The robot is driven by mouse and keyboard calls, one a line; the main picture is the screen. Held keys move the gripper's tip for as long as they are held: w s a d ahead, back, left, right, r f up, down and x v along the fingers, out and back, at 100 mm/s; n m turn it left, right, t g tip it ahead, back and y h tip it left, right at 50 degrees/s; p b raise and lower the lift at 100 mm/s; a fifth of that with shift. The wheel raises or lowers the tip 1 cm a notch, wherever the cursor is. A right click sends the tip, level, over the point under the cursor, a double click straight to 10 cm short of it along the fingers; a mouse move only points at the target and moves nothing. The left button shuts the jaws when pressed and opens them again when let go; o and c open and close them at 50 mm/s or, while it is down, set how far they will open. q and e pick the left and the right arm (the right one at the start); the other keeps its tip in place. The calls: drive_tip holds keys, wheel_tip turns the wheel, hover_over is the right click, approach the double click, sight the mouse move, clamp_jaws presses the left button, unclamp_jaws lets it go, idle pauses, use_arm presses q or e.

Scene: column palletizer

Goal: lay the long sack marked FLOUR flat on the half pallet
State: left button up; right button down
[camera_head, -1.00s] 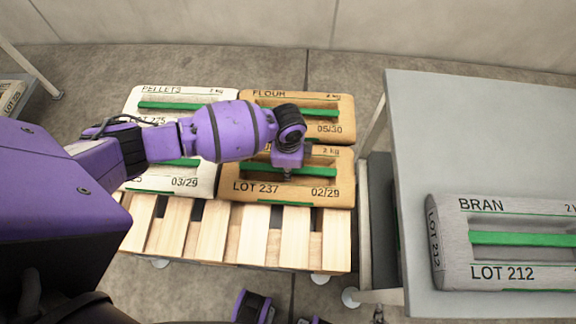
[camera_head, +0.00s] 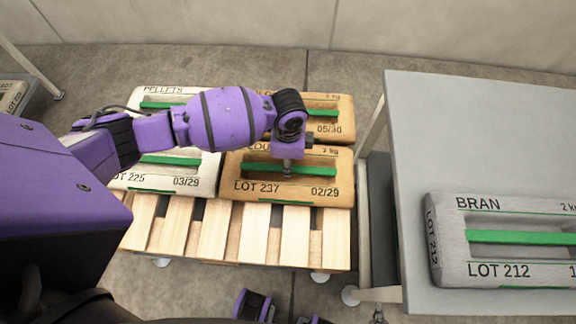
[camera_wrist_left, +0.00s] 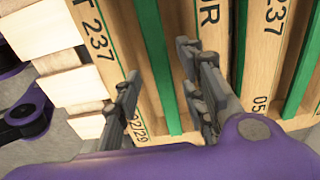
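A tan sack marked FLOUR, LOT 237, 02/29 (camera_head: 297,191) lies flat at the front right of the sacks on the half pallet (camera_head: 255,235). A second tan sack dated 05/30 (camera_head: 343,112) lies behind it, its name mostly hidden by my arm. My left gripper (camera_head: 287,168) points down over the front sack, at its green strip. In the left wrist view the gripper (camera_wrist_left: 163,92) is open, its fingers apart on either side of the green strip (camera_wrist_left: 154,62), with gaps visible between. My right gripper is not in view.
The pallet's front slats are bare. A grey table (camera_head: 480,130) at the right carries a BRAN sack (camera_head: 515,218). Another rack stands at the far left edge.

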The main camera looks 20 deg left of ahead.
use_arm(q)
wheel_tip(320, 180, up, 7)
drive_tip(key=shift+p, duration=0.45)
idle(0.3)
